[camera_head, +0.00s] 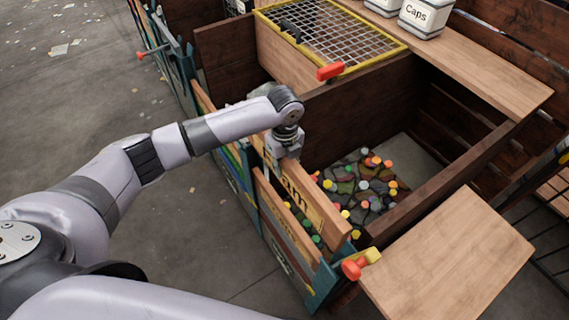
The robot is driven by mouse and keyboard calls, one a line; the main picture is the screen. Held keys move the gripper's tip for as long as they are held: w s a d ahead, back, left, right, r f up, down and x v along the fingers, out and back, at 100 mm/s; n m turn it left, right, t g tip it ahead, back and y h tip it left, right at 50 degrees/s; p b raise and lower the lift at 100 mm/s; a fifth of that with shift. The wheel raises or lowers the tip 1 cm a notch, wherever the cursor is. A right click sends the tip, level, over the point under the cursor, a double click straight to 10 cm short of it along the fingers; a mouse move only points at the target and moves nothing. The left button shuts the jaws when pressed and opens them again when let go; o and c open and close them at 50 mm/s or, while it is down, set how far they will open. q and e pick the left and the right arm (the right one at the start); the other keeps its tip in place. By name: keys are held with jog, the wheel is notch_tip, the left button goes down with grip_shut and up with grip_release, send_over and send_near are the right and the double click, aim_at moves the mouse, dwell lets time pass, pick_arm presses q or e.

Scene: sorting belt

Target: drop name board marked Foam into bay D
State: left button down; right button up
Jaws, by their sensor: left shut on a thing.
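That gripper is shut on the board's upper left end. The board sits along the front of a wooden bay (345,120), tilted in the picture, its right end near the bay's front corner post. Whether it is seated in a slot or held above one, I cannot tell. No letter D is readable on any bay. My right gripper is not in view.
A wire mesh lid with a yellow frame (330,35) covers the bay behind. Red handles (331,71) and (353,269) stick out at the bay corners. A wooden shelf (450,255) stands at right. Open floor lies at left.

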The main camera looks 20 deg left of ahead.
aim_at(285, 178)
pick_arm(q)
notch_tip(285, 178, down, 16)
jog(key=b, duration=0.9)
jog(key=shift+f, duration=0.35)
jog(key=shift+f+b, duration=0.15)
jog(key=shift+b, duration=0.2)
jog(key=shift+f+b, duration=0.4)
jog(key=shift+f, duration=0.2)
jog(key=c, duration=1.7)
grip_release()
jog(key=shift+r, duration=0.1)
jog(key=o, duration=0.4)
jog(key=shift+s, duration=0.1)
notch_tip(285, 178, up, 12)
jog(key=shift+f, duration=0.1)
